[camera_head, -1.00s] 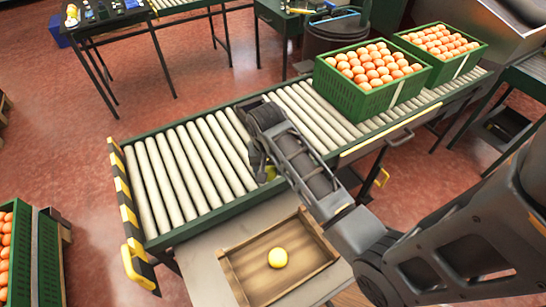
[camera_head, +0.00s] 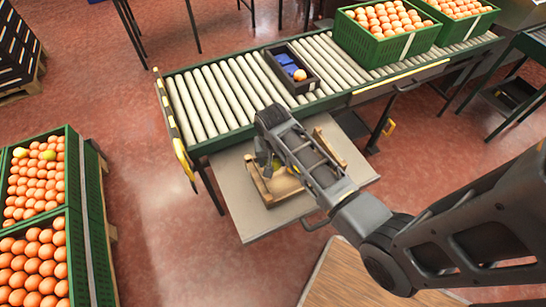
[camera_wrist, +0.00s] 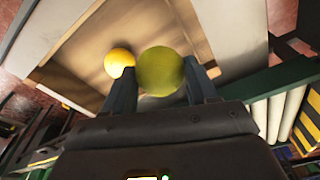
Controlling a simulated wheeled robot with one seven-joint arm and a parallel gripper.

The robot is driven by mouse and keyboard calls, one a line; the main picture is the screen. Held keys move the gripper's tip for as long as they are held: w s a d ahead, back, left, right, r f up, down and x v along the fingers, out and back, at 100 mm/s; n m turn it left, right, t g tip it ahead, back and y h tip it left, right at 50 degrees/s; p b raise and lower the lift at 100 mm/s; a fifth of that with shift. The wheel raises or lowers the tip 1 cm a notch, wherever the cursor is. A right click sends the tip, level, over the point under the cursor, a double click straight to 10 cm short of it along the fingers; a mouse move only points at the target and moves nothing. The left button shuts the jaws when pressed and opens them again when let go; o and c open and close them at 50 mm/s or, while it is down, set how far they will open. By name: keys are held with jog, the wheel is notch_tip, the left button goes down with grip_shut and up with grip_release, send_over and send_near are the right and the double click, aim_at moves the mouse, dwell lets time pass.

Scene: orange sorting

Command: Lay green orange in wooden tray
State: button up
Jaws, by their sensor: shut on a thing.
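My gripper (camera_wrist: 163,88) is shut on a green orange (camera_wrist: 161,71), which shows between the two fingers in the wrist view. The wooden tray (camera_wrist: 82,68) lies beyond it, with a yellow orange (camera_wrist: 119,62) on its floor, to the left of the held one. In the head view the wooden tray (camera_head: 327,147) sits on a grey side table, and my arm covers much of it. My gripper is over the tray there, mostly hidden by the arm. I cannot tell whether the held orange touches the tray floor.
A roller conveyor (camera_head: 215,98) runs behind the table. It carries a black crate (camera_head: 312,86) with blue items and one orange, and green crates (camera_head: 385,43) full of oranges. More full crates (camera_head: 72,190) stand at the left, one with two greenish oranges on top. Red floor lies between.

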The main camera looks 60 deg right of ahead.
jog(key=shift+f+b, duration=2.5)
jog(key=shift+f, duration=0.05)
jog(key=shift+f+b, duration=0.5)
jog(key=shift+f, duration=0.55)
jog(key=shift+f, duration=0.1)
jog(key=o, duration=1.4)
jog(key=shift+r+p, duration=3.95)
jog(key=shift+r, duration=0.1)
jog(key=shift+f, duration=0.1)
